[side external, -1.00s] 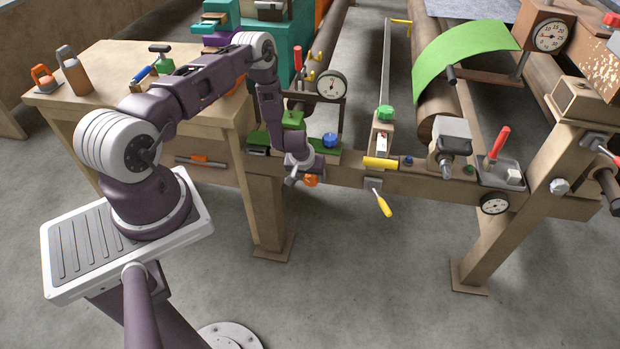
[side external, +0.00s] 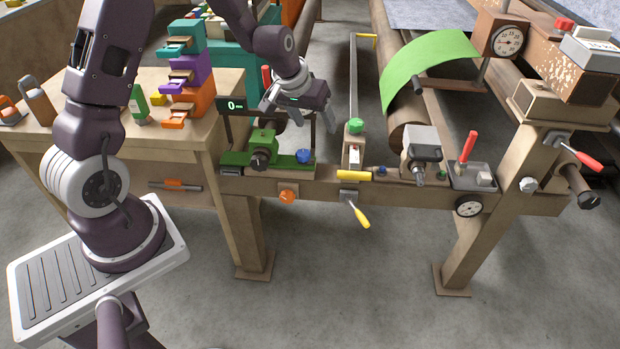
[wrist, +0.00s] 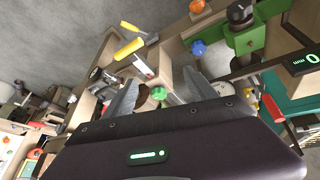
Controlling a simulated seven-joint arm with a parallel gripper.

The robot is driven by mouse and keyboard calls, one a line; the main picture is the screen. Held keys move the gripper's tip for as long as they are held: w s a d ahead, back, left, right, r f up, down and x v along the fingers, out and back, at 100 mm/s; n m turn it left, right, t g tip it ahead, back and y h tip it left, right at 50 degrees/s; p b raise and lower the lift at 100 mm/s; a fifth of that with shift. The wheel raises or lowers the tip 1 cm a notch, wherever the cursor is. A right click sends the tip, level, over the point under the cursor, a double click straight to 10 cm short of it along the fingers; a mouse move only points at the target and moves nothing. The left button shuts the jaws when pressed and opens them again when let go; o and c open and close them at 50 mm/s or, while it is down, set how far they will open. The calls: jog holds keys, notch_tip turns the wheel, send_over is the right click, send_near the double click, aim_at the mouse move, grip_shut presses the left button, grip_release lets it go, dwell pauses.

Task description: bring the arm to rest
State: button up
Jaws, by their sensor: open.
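My gripper (side external: 300,112) is in the air above the beam at the front of the machine, over the green clamp block (side external: 262,147) and the blue knob (side external: 304,156). In the wrist view its two grey fingers (wrist: 158,76) are spread apart with nothing between them. My arm is raised and bent, with the upper link upright at the left and the forearm reaching right. The gripper appears clear of the parts below it.
The orange knob (side external: 288,196), yellow-handled lever (side external: 358,213), green knob (side external: 355,126) and red-handled tool (side external: 468,146) line the beam (side external: 400,196). A digital display (side external: 235,105) stands close left of the gripper.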

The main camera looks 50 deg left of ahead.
jog(key=s+d+r+m, duration=0.1)
jog(key=s+d+r, duration=0.25)
jog(key=r, duration=0.25)
jog(key=s+d+r+m, duration=0.1)
jog(key=s+d+r, duration=0.25)
jog(key=r, duration=0.25)
jog(key=s+d+r+m, duration=0.1)
jog(key=s+d+r, duration=0.1)
jog(key=s, duration=0.9)
jog(key=s+d+r+m+h, duration=0.1)
jog(key=s+r, duration=0.3)
jog(key=s, duration=0.7)
jog(key=shift+s+d+r+m, duration=0.3)
jog(key=shift+s+d+m, duration=0.15)
jog(key=shift+d, duration=0.35)
